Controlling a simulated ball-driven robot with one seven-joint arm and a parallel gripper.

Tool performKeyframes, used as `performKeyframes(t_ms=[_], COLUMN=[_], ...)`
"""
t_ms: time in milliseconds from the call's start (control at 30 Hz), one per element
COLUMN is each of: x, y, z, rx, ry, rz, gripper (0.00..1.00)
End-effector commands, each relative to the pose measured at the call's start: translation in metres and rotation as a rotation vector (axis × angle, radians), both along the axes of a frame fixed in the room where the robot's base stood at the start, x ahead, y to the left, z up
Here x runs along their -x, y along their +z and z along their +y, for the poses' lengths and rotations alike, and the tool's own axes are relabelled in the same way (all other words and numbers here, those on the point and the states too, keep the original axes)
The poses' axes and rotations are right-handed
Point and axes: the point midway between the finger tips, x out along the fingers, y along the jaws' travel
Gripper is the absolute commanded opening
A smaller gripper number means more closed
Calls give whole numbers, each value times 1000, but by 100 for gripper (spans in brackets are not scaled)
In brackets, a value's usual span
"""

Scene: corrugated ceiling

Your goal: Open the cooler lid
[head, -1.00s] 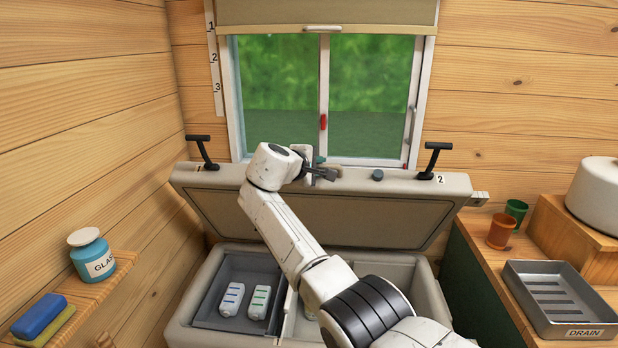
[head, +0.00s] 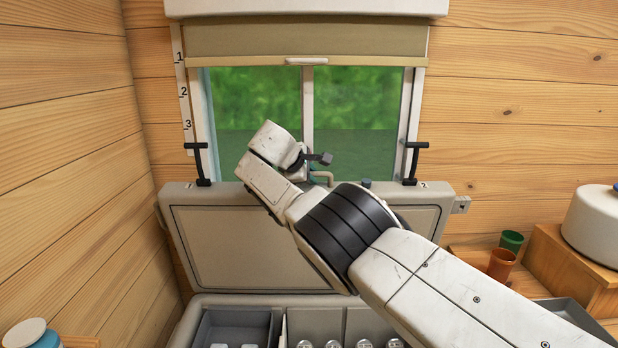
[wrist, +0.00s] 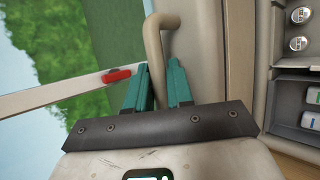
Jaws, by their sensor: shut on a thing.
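The cooler lid (head: 340,240) is raised and stands nearly upright at the back of the cooler (head: 200,310), below the window. In the head view the handle (head: 326,176) shows just right of the fingers. Inside the open cooler are a grey tray (head: 235,325) and several can tops (head: 364,343). My arm covers part of the lid's right half.
A window (head: 255,110) is close behind the lid, with a red latch (wrist: 117,75) in the wrist view. Two black T-shaped latches (head: 201,165) stand up at the lid's ends. Cups (head: 502,264) and a white canister (head: 595,232) are on the right counter.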

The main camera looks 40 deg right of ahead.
Motion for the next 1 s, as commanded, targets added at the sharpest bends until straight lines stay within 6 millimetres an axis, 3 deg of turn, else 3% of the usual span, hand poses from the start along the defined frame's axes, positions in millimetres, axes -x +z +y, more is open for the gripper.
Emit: performKeyframes(t_ms=[33,500,533,700,1000], x=[-3,-2,-2,0,2], y=[2,4,4,4,2], z=[7,5,5,2,-1], rx=[-3,-7,-7,-7,-8], ry=[11,4,4,0,-7], rz=[-4,-2,-3,0,6], gripper=[0,0,23,40,42])
